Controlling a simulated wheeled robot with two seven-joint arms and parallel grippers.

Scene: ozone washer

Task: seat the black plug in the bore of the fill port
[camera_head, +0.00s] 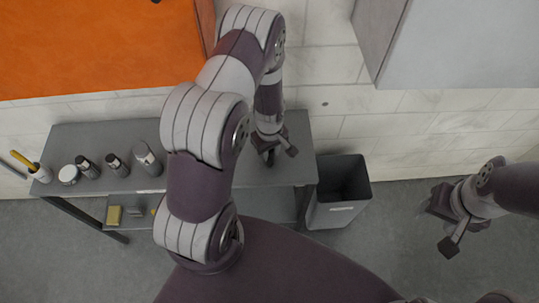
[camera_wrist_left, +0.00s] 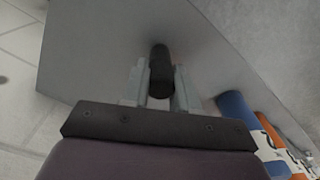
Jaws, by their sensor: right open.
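The black plug (camera_wrist_left: 160,66) is a dark cylinder in the left wrist view. It stands between the two grey fingers of my left gripper (camera_wrist_left: 160,88), which appear closed on its sides, and its end sticks out past the fingertips. In the head view my left gripper (camera_head: 279,155) is over the right part of the grey table (camera_head: 215,176); the plug cannot be made out there. My right gripper (camera_head: 447,222) is open and empty at the right, over the floor. I cannot identify the fill port or its bore in either view.
Several cans and jars (camera_head: 115,163) stand on the table's left part. A dark bin (camera_head: 341,190) stands right of the table. An orange panel (camera_head: 95,45) and a grey box (camera_head: 450,40) are at the top. Blue (camera_wrist_left: 236,110) and orange (camera_wrist_left: 268,128) objects show in the wrist view.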

